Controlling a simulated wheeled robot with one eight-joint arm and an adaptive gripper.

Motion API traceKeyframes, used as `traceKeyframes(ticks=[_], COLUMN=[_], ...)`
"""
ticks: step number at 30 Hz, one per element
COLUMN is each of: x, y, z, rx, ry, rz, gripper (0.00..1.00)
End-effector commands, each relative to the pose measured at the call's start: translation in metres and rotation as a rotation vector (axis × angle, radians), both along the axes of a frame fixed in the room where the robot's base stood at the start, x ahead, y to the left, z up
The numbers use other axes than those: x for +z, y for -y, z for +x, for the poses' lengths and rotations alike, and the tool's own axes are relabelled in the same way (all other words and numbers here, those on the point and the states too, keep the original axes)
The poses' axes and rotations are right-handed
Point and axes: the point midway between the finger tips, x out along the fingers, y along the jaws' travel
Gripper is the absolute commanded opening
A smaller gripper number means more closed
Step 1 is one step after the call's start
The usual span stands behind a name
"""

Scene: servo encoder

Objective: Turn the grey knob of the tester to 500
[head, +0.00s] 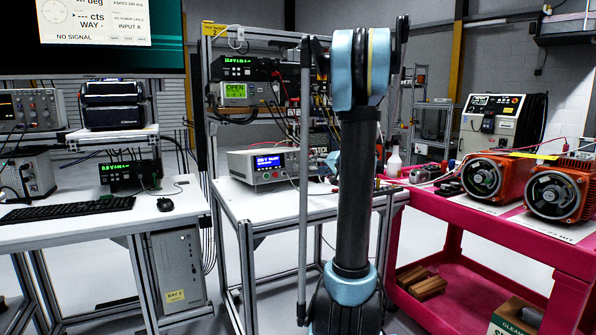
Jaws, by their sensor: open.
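No grey knob marked 500 can be made out, and I cannot tell for sure which instrument is the tester. A light bench instrument (262,168) with a lit blue display stands on the white table, left of my arm. A unit with a green display reading OPEN (235,93) sits on the rack above it. A small meter-like item (425,173) lies on the pink cart near its back left corner, too small to read. My arm stands upright in the middle of the head view and hides part of the white table and rack. My gripper is not in view.
Two red motors (556,190) stand on the pink cart (540,245) at right. A white bottle (394,160) is just right of my arm. The left desk (100,212) holds a keyboard (58,210) and mouse. The white table's front left (250,205) is clear.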

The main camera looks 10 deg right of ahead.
Motion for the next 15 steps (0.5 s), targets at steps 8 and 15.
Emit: traceKeyframes(ticks=[8, 15], x=[-0.012, -0.022], y=[-0.026, -0.047], z=[0.042, 0.076], rx=[0.002, 0.002], ry=[0.001, 0.000], rz=[0.001, -0.001], gripper=[0.46, 0.46])
